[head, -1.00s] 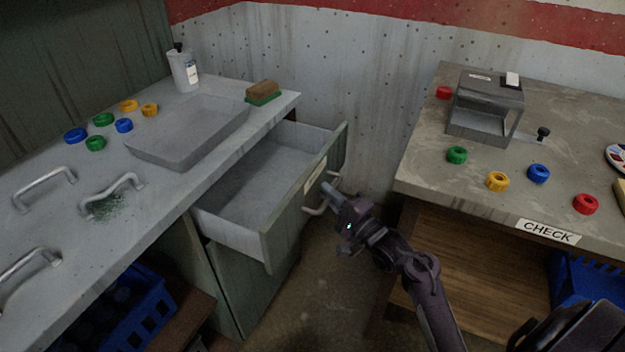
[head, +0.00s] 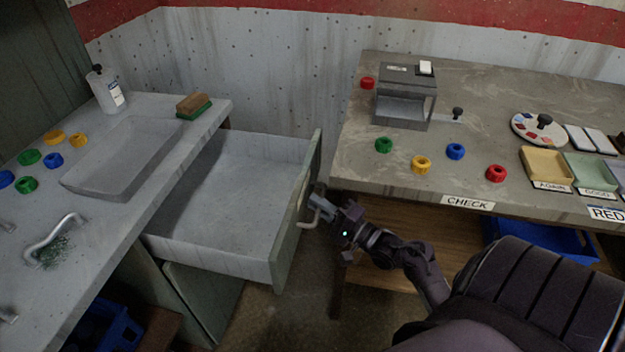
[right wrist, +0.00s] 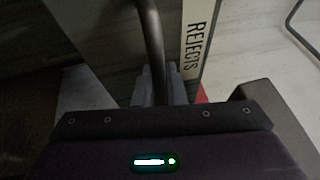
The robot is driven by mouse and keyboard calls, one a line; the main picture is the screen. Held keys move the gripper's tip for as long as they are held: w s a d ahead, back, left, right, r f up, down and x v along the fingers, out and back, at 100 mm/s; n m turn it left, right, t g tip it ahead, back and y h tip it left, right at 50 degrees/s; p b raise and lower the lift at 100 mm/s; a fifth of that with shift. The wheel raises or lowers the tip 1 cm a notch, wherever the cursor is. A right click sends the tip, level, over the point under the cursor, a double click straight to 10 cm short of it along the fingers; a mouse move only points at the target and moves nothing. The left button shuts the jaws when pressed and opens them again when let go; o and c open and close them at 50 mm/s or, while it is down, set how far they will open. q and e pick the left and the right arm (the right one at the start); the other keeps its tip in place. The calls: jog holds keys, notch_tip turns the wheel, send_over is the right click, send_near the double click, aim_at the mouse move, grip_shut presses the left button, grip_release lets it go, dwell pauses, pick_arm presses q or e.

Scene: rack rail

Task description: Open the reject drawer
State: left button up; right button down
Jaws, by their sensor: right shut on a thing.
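The reject drawer (head: 215,257) is pulled far out from under the left counter, and its inside looks empty. Its green front panel faces right. The drawer's bar handle (head: 308,222) stands off that panel, and it also shows in the right wrist view (right wrist: 150,35), beside a label reading REJECTS (right wrist: 196,45). My right gripper (head: 319,205) is shut on the handle; its fingertips are partly hidden against the bar. My left gripper is not in view.
The right table (head: 350,160), labelled CHECK, stands close beside my right gripper. A blue crate (head: 545,240) sits beneath it.

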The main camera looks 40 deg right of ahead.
jog(key=shift+f, duration=0.1)
jog(key=c, duration=1.5)
grip_release()
jog(key=shift+s, duration=0.15)
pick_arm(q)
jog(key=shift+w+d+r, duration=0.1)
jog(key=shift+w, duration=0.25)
pick_arm(e)
jog(key=v, duration=0.7)
jog(key=shift+s+d, duration=0.1)
jog(key=shift+s, duration=0.2)
